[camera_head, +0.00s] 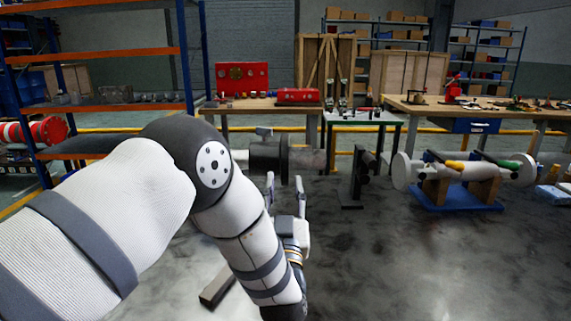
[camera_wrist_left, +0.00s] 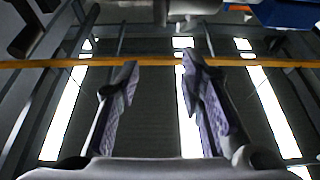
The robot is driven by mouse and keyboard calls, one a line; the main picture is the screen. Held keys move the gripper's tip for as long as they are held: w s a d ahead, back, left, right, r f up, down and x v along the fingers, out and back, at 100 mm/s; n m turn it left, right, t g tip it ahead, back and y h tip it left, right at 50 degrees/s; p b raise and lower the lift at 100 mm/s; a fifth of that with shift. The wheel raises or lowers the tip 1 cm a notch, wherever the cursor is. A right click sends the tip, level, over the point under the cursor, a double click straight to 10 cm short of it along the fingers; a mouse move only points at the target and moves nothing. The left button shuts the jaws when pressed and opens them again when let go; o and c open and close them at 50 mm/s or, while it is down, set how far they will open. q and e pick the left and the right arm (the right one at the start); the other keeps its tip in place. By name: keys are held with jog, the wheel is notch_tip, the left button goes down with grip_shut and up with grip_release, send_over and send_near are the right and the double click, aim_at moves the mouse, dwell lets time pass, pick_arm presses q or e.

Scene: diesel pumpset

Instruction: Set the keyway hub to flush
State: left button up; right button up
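My left gripper (camera_head: 286,184) is open and empty in the middle of the head view, its two fingers pointing up. The left wrist view also shows its fingers (camera_wrist_left: 160,66) spread apart with nothing between them. Just above and behind it in the head view is a dark cylindrical body (camera_head: 268,156) with a grey shaft (camera_head: 312,160) reaching right. I cannot make out for certain which part is the keyway hub. No contact between the gripper and these parts is clear. My left arm hides what lies to their left. My right gripper is not in view.
A black stand (camera_head: 356,178) is right of the shaft. A light cylinder (camera_head: 415,172) rests on wooden blocks over a blue base (camera_head: 455,204). Behind are a small table (camera_head: 364,119) and a workbench (camera_head: 430,104).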

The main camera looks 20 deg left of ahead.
pick_arm(q)
jog(key=b, duration=0.1)
send_near(285, 159)
jog(key=x, duration=0.4)
jog(key=shift+w+a+f, duration=0.15)
jog(key=shift+w+f, duration=0.05)
jog(key=shift+w, duration=0.1)
jog(key=x, duration=0.2)
jog(key=shift+w+r, duration=0.2)
jog(key=shift+r, duration=0.1)
jog(key=shift+w+a+r, duration=0.15)
jog(key=shift+w+r, duration=0.2)
jog(key=shift+w, duration=0.05)
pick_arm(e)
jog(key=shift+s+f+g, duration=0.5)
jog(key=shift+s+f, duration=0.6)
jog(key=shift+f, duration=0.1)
pick_arm(q)
grip_shut()
